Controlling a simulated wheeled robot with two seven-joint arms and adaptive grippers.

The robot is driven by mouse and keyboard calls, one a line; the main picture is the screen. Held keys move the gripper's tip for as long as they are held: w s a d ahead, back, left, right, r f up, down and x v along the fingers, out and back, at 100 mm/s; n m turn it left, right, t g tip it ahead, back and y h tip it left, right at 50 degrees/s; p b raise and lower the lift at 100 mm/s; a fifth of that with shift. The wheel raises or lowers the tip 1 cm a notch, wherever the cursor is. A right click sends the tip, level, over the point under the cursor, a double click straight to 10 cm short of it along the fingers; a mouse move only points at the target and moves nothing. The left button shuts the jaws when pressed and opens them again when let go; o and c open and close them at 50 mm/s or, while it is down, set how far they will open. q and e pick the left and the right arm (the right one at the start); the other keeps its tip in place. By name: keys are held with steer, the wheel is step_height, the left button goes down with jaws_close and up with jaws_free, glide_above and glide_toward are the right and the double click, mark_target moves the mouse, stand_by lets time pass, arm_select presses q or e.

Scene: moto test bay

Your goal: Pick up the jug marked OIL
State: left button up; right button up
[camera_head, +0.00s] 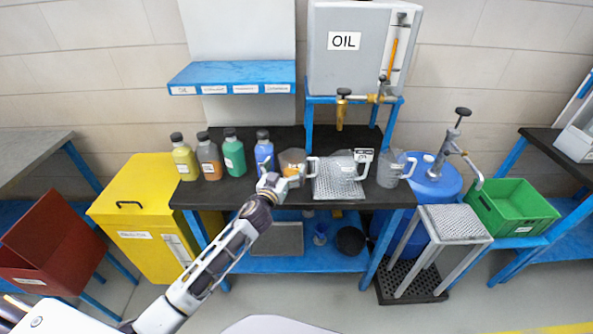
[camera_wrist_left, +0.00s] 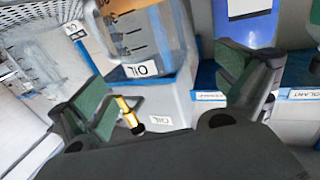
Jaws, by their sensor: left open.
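The jug marked OIL (camera_wrist_left: 142,42) is clear, with amber liquid, dark level marks and a white OIL label. In the head view this amber jug (camera_head: 292,160) stands on the black bench top, with its handle on the right. My left gripper (camera_head: 276,183) is open at the near side of the jug and partly covers its lower part. In the left wrist view the jug lies in the gap between the open fingers (camera_wrist_left: 170,85). I cannot tell if a finger touches it. My right gripper is not in view.
Two clear jugs stand to the right, one (camera_head: 343,168) by the metal grid and one (camera_head: 391,170) near the bench's end. A blue bottle (camera_head: 264,150) stands close on the left, beside several others. The OIL tank (camera_head: 345,60) with its brass tap (camera_head: 341,112) is behind.

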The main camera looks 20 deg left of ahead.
mark_target(289, 163)
arm_select(q)
steer(key=shift+w, duration=0.65)
steer(key=shift+w+d, duration=0.1)
steer(key=shift+w, duration=0.3)
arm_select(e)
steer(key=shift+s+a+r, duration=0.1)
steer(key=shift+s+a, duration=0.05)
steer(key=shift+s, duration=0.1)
arm_select(q)
steer(key=shift+w, duration=0.1)
steer(key=shift+w+d+r+p, duration=0.1)
steer(key=shift+w+p, duration=0.1)
steer(key=shift+w, duration=0.35)
steer(key=shift+w+d+p, duration=0.1)
steer(key=shift+w+p, duration=0.05)
steer(key=shift+w, duration=0.35)
steer(key=shift+w+d, duration=0.15)
steer(key=shift+w, duration=1.25)
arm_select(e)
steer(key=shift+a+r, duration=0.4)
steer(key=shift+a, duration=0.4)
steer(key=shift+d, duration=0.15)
